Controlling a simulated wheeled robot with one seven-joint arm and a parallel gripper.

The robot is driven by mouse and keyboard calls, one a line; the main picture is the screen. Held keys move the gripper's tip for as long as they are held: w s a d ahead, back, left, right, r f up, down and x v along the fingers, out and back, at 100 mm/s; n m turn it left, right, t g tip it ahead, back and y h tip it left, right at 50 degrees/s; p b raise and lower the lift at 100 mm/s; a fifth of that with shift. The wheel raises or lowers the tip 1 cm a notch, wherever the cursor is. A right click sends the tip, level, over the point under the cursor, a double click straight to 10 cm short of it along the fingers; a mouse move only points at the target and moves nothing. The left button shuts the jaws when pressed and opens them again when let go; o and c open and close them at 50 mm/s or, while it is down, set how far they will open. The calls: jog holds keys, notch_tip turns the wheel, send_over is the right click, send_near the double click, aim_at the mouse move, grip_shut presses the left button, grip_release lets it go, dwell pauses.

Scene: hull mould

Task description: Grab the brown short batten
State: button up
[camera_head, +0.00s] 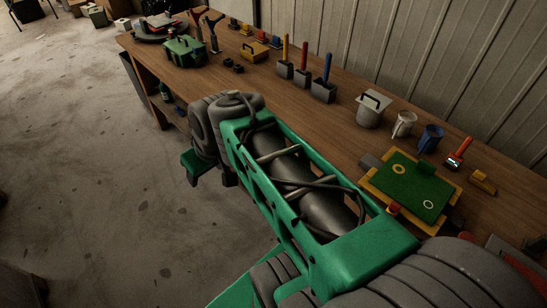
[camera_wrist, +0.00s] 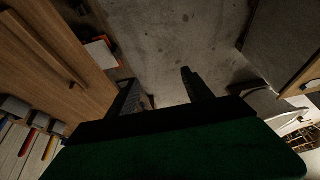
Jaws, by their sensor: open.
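I cannot make out a brown short batten for certain in either view. In the wrist view my gripper (camera_wrist: 161,82) shows as two dark fingers set apart, with bare concrete floor between and beyond them. It is open and empty. In the head view my green arm crosses the middle and hides part of the workbench (camera_head: 330,122) and floor. A long brown wooden strip or edge (camera_wrist: 45,45) shows at the left of the wrist view; I cannot tell whether it is loose or part of the bench.
On the bench stand a green box (camera_head: 185,51), grey holders with coloured handles (camera_head: 302,77), a grey lidded pot (camera_head: 370,110), a blue mug (camera_head: 430,138) and a green board on a yellow base (camera_head: 410,188). A corrugated wall runs behind. The concrete floor (camera_head: 80,170) at left is mostly clear.

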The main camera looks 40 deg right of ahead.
jog(key=w+d+f+t+b, duration=0.25)
jog(key=d+f+b, duration=0.35)
jog(key=d+f, duration=0.4)
jog(key=d+f+t+b, duration=0.1)
jog(key=d+f+b, duration=0.1)
jog(key=d, duration=0.3)
jog(key=s+d+f+m+t+b, duration=0.1)
jog(key=d+f+b, duration=0.1)
jog(key=d+b, duration=0.2)
jog(key=s+d+f+t+b, duration=0.1)
jog(key=d+f+b, duration=0.2)
jog(key=d, duration=0.3)
jog(key=shift+s+f+m+t+h, duration=0.1)
jog(key=shift+s+m+t+h, duration=0.05)
jog(key=shift+m+t+h, duration=0.55)
jog(key=shift+t+h, duration=0.55)
jog(key=shift+h, duration=0.05)
jog(key=s+d, duration=0.1)
jog(key=d, duration=0.1)
jog(key=s+d+b, duration=0.1)
jog(key=s+d, duration=0.1)
jog(key=s+d+b, duration=0.1)
jog(key=d, duration=0.1)
jog(key=shift+s+d, duration=0.2)
jog(key=shift+d, duration=0.05)
jog(key=x, duration=0.7)
jog(key=shift+w+a, duration=0.25)
jog(key=shift+a, duration=0.1)
jog(key=shift+c, duration=0.2)
grip_shut()
